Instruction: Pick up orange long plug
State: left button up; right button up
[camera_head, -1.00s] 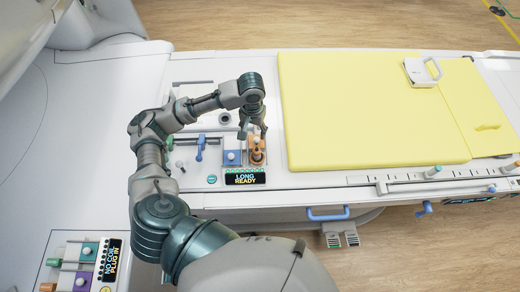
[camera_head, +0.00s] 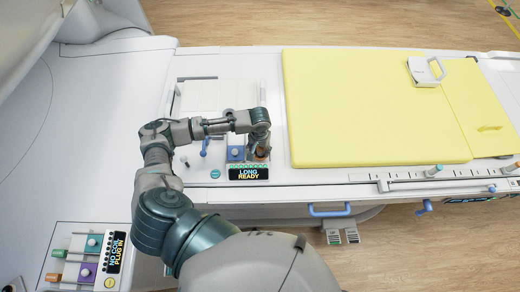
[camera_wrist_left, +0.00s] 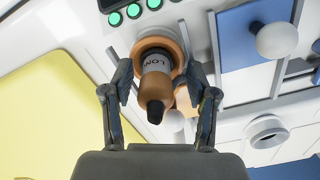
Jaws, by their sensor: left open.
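The orange long plug (camera_wrist_left: 157,75) stands in an orange ring socket, with a white "LON" label and a dark tip pointing toward the wrist camera. My left gripper (camera_wrist_left: 160,95) is open, with one finger on each side of the plug; I cannot tell whether either finger touches it. In the head view my left gripper (camera_head: 259,150) is over the plug (camera_head: 262,153) and hides most of it. The right gripper is not in view.
A blue block with a white knob (camera_head: 235,153) sits just left of the plug. A "LONG READY" display (camera_head: 248,174) is in front. A yellow pad (camera_head: 375,110) lies to the right. A "NO COIL PLUG IN" panel (camera_head: 115,252) is at the lower left.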

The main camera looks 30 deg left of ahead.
pick_arm(q)
jog(key=shift+a+f, duration=0.15)
jog(key=shift+d, duration=0.35)
jog(key=c, duration=0.9)
jog(key=shift+d, duration=0.15)
grip_shut()
jog(key=shift+a+r, duration=0.2)
jog(key=shift+r, duration=0.2)
notch_tip(320, 180, up, 3)
jog(key=shift+s+d+b, duration=0.1)
jog(key=shift+b, duration=0.25)
jog(key=s+d+r+b, duration=0.1)
jog(key=s+d, duration=0.7)
jog(key=s, duration=0.5)
jog(key=shift+d+r, duration=0.2)
jog(key=shift+d, duration=0.15)
